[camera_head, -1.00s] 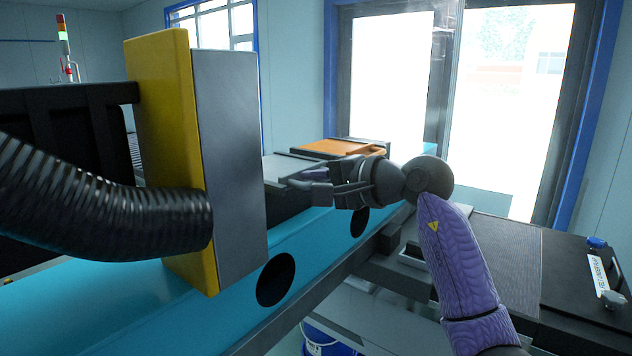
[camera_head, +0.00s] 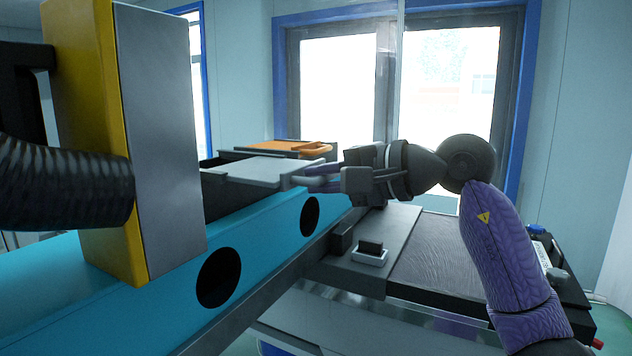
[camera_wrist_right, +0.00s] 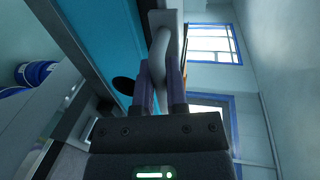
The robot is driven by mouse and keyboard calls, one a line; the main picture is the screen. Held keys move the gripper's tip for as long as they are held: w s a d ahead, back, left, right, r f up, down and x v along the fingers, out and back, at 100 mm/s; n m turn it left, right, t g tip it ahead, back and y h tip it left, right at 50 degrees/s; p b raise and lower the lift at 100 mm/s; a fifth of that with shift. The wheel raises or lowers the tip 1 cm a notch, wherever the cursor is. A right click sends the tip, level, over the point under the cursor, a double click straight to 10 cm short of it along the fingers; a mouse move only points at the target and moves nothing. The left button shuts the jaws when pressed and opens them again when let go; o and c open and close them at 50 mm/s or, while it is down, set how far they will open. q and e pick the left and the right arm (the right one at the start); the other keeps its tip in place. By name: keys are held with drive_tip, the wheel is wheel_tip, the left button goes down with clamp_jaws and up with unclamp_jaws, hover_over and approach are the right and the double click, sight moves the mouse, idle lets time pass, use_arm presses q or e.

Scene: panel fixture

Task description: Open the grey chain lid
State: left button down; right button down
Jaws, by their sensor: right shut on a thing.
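The grey lid (camera_head: 268,170) lies about level on a dark box on the blue beam, left of my right gripper. A dark gap shows at its far left edge. Its light grey handle (camera_head: 308,179) is on the right side. My right gripper (camera_head: 318,182) is shut on this handle, its purple fingers around it. In the right wrist view the handle (camera_wrist_right: 160,55) stands between the two fingers of the gripper (camera_wrist_right: 160,78), with the lid's edge beyond it. My left gripper is not in view.
An orange lid (camera_head: 285,148) with its own handle lies behind the grey one. A yellow and grey panel (camera_head: 160,140) stands at the left with a black hose (camera_head: 60,188). A dark table (camera_head: 445,262) is at the right. The blue beam (camera_head: 262,250) has round holes.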

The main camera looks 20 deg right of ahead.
drive_tip(key=c, duration=0.7)
unclamp_jaws()
drive_tip(key=shift+o, duration=0.2)
drive_tip(key=b+v, duration=0.3)
drive_tip(key=v, duration=0.7)
drive_tip(key=shift+f, duration=0.1)
